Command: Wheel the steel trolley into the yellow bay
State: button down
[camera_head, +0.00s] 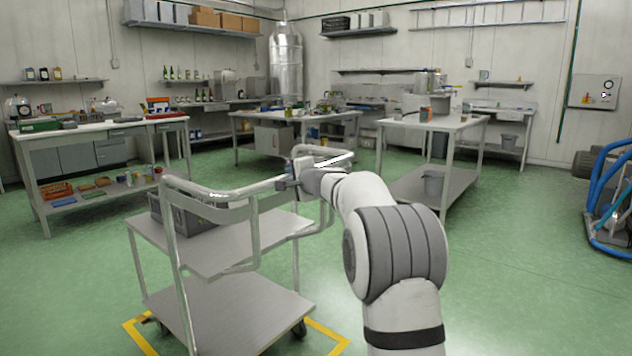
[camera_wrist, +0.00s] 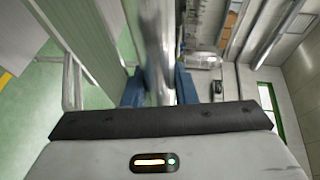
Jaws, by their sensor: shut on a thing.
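The steel trolley (camera_head: 215,295) stands upright in front of me, with two flat shelves and tubular rails at its ends. My gripper (camera_head: 290,182) is shut on the trolley's upper rail, at its right side in the head view. In the wrist view the rail (camera_wrist: 155,40) runs between the blue fingers of my gripper (camera_wrist: 158,88). Yellow bay lines (camera_head: 139,338) show on the floor left of the trolley's lower shelf, and another stretch shows at its right. A right wheel is close to that line. The trolley and the frame's bottom edge hide the rest of the bay.
A grey crate (camera_head: 185,213) sits on the trolley's top shelf. Workbenches stand left (camera_head: 85,133), centre back (camera_head: 255,114) and right (camera_head: 435,124). Green floor (camera_head: 500,270) is open right of my arm.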

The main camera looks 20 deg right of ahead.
aim_at(288, 175)
jog(key=w+a, duration=0.1)
jog(key=w, duration=0.1)
jog(key=w+a, duration=0.2)
jog(key=shift+w+a+p, duration=0.2)
jog(key=shift+w+p, duration=0.1)
jog(key=shift+w, duration=0.1)
jog(key=c, duration=1.2)
grip_release()
jog(key=shift+o, duration=0.2)
jog(key=shift+b+v, duration=1.05)
jog(key=shift+v, duration=2.9)
jog(key=shift+d, duration=0.1)
